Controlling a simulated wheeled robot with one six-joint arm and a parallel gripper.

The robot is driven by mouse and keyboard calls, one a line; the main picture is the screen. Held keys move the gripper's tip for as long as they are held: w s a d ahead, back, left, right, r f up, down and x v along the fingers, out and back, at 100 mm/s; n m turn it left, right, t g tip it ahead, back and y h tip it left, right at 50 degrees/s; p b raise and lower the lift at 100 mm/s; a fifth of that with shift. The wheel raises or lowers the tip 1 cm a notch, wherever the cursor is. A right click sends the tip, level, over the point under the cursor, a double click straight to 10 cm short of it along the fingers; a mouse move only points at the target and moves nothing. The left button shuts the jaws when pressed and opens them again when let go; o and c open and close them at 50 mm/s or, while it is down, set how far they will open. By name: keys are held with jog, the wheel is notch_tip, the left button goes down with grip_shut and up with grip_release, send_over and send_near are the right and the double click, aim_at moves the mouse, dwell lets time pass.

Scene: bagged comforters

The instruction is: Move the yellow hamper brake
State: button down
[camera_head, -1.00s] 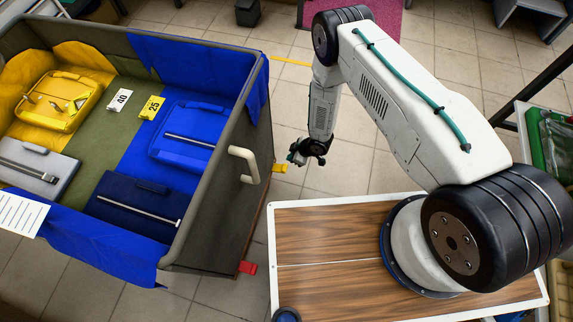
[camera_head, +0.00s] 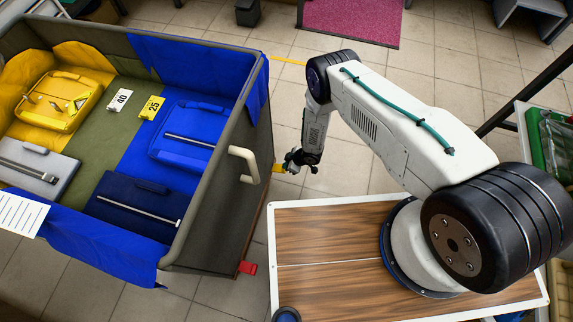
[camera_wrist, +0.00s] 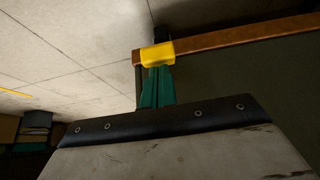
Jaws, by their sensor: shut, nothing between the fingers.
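The yellow brake (camera_head: 279,168) sticks out low on the right side of the hamper (camera_head: 222,205). In the wrist view the yellow brake (camera_wrist: 158,53) caps the end of a brown base rail. My gripper (camera_head: 287,167) is right beside the brake, at its right in the head view. In the wrist view my gripper's green fingers (camera_wrist: 157,70) are closed together, and their tips meet the brake's lower edge in the picture. I cannot tell whether they touch it. Nothing is held between them.
A red brake (camera_head: 247,268) sits at the hamper's near corner. Bagged comforters, such as a yellow one (camera_head: 62,100), lie inside. A wood-topped surface (camera_head: 330,240) stands below my arm. Open tiled floor lies beyond.

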jog(key=shift+s+d+f, duration=0.15)
jog(key=shift+d+f, duration=0.25)
jog(key=shift+f, duration=0.15)
jog(key=shift+s+d+f, duration=0.15)
jog(key=shift+d+f, duration=0.25)
jog(key=shift+f, duration=0.15)
jog(key=shift+r, duration=0.1)
jog(key=v, duration=1.4)
jog(key=shift+d+r, duration=0.1)
